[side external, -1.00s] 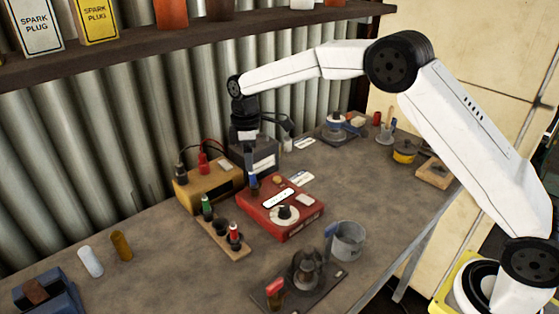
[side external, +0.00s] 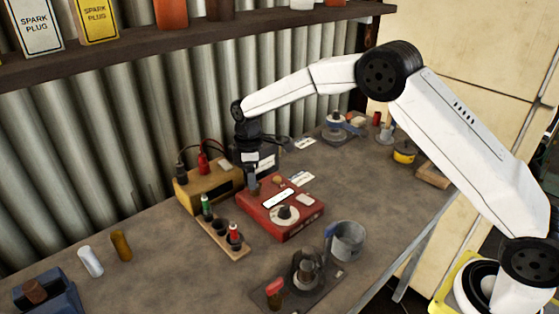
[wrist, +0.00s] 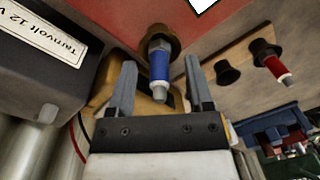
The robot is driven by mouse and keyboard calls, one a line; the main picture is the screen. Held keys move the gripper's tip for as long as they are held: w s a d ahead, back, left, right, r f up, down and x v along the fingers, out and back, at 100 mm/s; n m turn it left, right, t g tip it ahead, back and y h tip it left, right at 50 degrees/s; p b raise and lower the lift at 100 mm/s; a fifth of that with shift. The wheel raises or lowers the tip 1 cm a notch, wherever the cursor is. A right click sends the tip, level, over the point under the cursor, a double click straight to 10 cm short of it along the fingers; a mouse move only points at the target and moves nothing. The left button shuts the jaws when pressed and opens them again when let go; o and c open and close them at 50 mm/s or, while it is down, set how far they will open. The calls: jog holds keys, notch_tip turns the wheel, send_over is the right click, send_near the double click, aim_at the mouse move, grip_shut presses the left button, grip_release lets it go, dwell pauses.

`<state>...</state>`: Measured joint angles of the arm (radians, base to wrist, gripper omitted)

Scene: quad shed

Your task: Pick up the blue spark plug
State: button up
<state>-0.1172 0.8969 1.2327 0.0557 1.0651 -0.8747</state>
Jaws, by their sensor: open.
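The blue spark plug (wrist: 158,62) shows in the wrist view, seated in a dark brown socket on the red box (wrist: 105,25). My gripper (wrist: 161,74) is open, with one finger on each side of the plug and a visible gap to both. In the side view my gripper (side external: 251,182) is above the back left corner of the red box (side external: 283,222) and hides most of the plug. I cannot tell from there how far the fingers reach down around it.
A wooden rack (side external: 236,251) left of the box holds a green plug (side external: 206,204) and a red plug (side external: 234,230). A yellow box (side external: 190,199) and a dark box labelled 12 V (wrist: 45,65) stand close to my gripper. A grey mug (side external: 348,243) is in front.

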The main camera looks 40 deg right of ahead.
dwell(0.3)
grip_shut()
jog(key=shift+r, duration=0.15)
jog(key=shift+r, duration=0.35)
notch_tip(320, 180, up, 3)
jog(key=shift+s+f, duration=0.15)
jog(key=s+d+r, duration=0.1)
jog(key=s+r, duration=0.8)
jog(key=s, duration=0.4)
jog(key=shift+s+d+r, duration=0.2)
jog(key=shift+s+d, duration=0.05)
jog(key=shift+s, duration=0.05)
